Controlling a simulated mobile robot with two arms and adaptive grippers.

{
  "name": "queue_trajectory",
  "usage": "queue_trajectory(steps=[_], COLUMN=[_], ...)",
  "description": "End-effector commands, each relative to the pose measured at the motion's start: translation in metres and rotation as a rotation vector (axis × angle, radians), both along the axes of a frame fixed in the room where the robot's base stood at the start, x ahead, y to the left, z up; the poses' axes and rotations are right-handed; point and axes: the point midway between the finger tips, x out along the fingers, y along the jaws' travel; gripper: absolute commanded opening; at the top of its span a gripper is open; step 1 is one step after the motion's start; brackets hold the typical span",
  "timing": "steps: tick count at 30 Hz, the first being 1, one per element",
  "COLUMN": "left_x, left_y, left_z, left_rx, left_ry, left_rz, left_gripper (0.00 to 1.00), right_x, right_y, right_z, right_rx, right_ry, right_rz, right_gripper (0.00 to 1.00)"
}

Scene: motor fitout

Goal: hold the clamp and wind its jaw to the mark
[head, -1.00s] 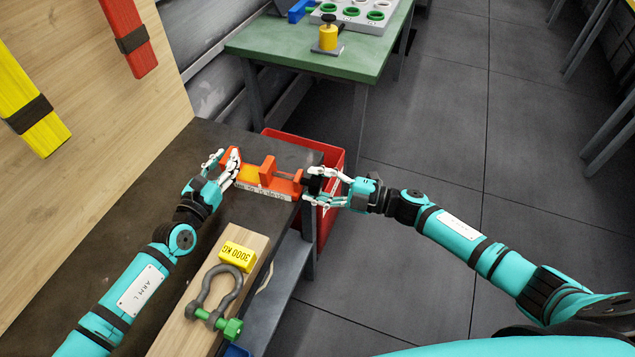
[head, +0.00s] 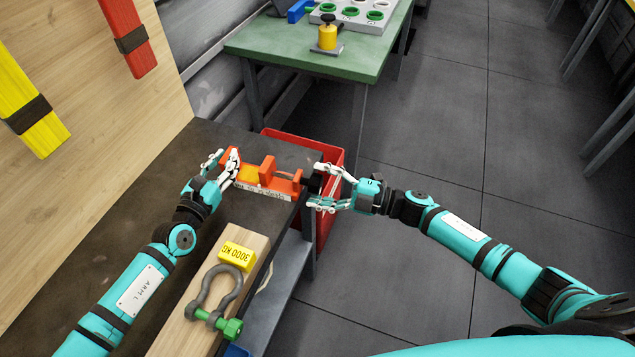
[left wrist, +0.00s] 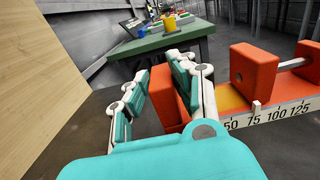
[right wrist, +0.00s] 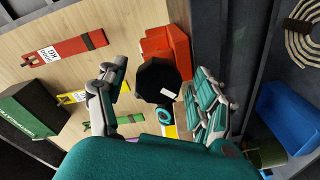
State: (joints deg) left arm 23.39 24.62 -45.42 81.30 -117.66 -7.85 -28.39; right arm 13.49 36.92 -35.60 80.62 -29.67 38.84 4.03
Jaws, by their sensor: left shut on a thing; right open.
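The orange clamp (head: 284,184) lies at the bench's far right corner, with a white number scale along its side. My left gripper (head: 226,166) is shut on its left end block, which shows between the fingers in the left wrist view (left wrist: 164,95). The sliding jaw (left wrist: 255,72) stands apart from that block, and a small white pointer (left wrist: 256,106) sits near 75 on the scale. My right gripper (head: 328,188) is open, its fingers either side of the black knob (right wrist: 157,80) at the screw's end. I cannot make out a separate target mark.
A red bin (head: 329,160) stands beside the bench, below the knob end. A wooden board (head: 190,318) with a grey shackle (head: 207,287) and a yellow 3000 KG block (head: 237,256) lies nearer. A green table (head: 290,53) stands beyond. Open floor lies to the right.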

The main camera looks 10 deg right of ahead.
Motion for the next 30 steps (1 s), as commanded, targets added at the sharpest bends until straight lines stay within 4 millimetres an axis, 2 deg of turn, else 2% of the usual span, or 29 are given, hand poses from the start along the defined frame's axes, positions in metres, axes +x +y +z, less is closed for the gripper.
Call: queue_trajectory(steps=[9, 15, 20, 28, 29, 30], left_x=[0.001, 0.001, 0.001, 0.001, 0.001, 0.001], left_y=[0.001, 0.001, 0.001, 0.001, 0.001, 0.001], left_z=[0.001, 0.001, 0.001, 0.001, 0.001, 0.001], left_rx=[0.001, 0.001, 0.001, 0.001, 0.001, 0.001], left_ry=[-0.003, -0.003, -0.003, -0.003, -0.003, -0.003], left_rz=[0.002, 0.002, 0.002, 0.002, 0.002, 0.002], left_gripper=[0.0, 0.0, 0.0, 0.0, 0.27, 0.33], right_x=[-0.036, -0.052, -0.057, -0.058, -0.058, -0.058], right_y=[-0.057, -0.084, -0.093, -0.094, -0.094, -0.094], right_z=[-0.001, -0.001, 0.0, 0.0, 0.0, 0.0], right_rx=[-0.006, -0.004, -0.002, -0.003, -0.003, -0.003], right_ry=[0.003, 0.002, 0.0, -0.001, -0.001, -0.001], right_rz=[-0.001, -0.002, -0.001, -0.001, -0.001, -0.001], right_gripper=[0.68, 0.68, 0.68, 0.68, 0.68, 0.68])
